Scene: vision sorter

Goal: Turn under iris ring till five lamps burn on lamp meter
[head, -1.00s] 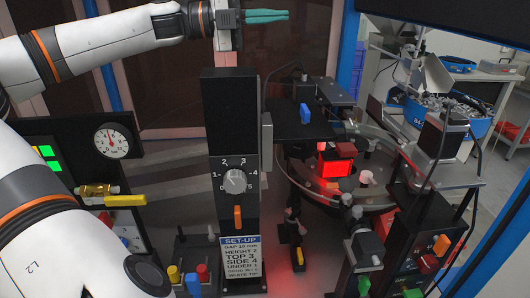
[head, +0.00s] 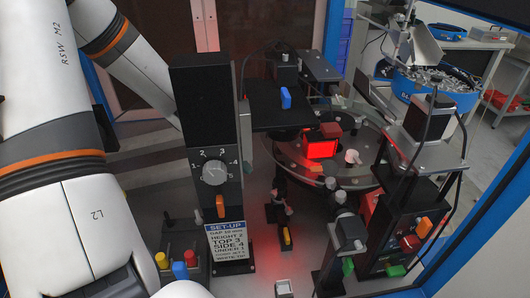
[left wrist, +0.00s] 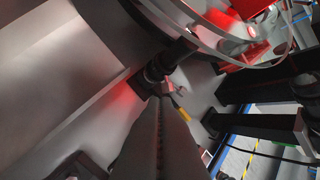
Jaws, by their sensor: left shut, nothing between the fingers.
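The under camera (head: 281,184), a dark upright unit with a yellow lever (head: 286,237), stands beneath the glass disc. In the left wrist view its black barrel (left wrist: 178,53) shows, with a ring-like collar near the lower end; I cannot tell the iris ring's setting. My left gripper (left wrist: 162,100) appears as a long grey pair of fingers, shut and empty, tips close to that lower end; contact is unclear. In the head view its fingers are hidden. I cannot make out a lamp meter; my left arm covers the left side. My right gripper is not in view.
A black column with a numbered dial (head: 214,173) and a set-up card (head: 226,240) stands left of the disc (head: 355,174). A glowing red block (head: 322,148) sits above the disc. The side camera (head: 350,232) stands at the front right.

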